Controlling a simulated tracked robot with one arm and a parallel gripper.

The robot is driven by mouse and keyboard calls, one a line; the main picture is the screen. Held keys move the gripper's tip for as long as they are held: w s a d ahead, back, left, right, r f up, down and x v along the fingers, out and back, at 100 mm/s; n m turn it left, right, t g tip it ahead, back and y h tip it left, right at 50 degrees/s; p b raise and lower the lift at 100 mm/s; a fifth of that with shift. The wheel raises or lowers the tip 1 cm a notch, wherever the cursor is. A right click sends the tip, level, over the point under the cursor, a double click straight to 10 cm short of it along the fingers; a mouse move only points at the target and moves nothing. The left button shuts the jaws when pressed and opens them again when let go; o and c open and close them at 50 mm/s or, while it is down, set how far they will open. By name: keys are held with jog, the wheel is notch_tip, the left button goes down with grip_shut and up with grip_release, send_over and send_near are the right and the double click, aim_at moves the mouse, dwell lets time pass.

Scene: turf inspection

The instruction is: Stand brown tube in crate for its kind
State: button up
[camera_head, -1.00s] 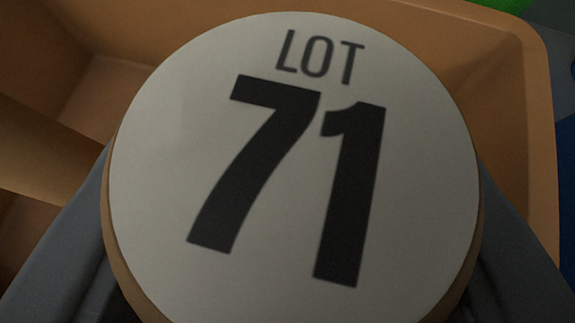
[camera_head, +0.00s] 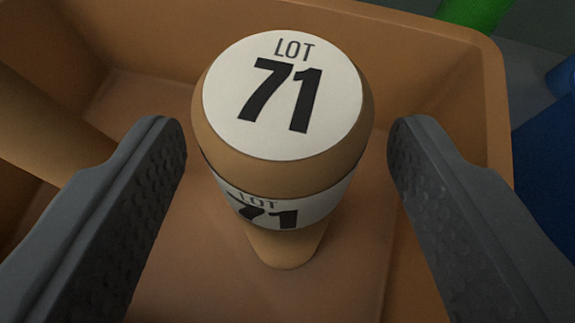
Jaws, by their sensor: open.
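The brown tube (camera_head: 286,178) stands upright inside an orange-brown crate (camera_head: 400,30). Its white top and a white side band both read "LOT 71". Its lower end narrows toward the crate floor. My gripper (camera_head: 287,145) is open, with one dark grey finger on each side of the tube and a clear gap to both. The fingers do not touch the tube. The crate's near side is out of view.
Another brown tube-like thing (camera_head: 50,135) shows in the crate at the left, cut off by the frame and partly behind my left finger. A green thing (camera_head: 475,12) and a blue thing (camera_head: 545,160) are outside the crate at the right.

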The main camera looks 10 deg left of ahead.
jog(key=v, duration=0.8)
jog(key=s+d+r+m+t+h, duration=0.1)
jog(key=d+r, duration=0.4)
jog(key=r, duration=0.8)
jog(key=d+r+m+t, duration=0.1)
jog(key=d+r, duration=0.3)
jog(key=r, duration=0.8)
jog(key=s+d+r+h, duration=0.1)
jog(key=s+d+r, duration=0.3)
jog(key=r, duration=0.5)
jog(key=s+d+r+t, duration=0.1)
jog(key=s+d+r, duration=0.3)
jog(key=s+r, duration=0.3)
jog(key=shift+s+d+r+m+t+h+p, duration=0.3)
jog(key=shift+s+d+r+m+h+p, duration=0.1)
jog(key=shift+r, duration=0.5)
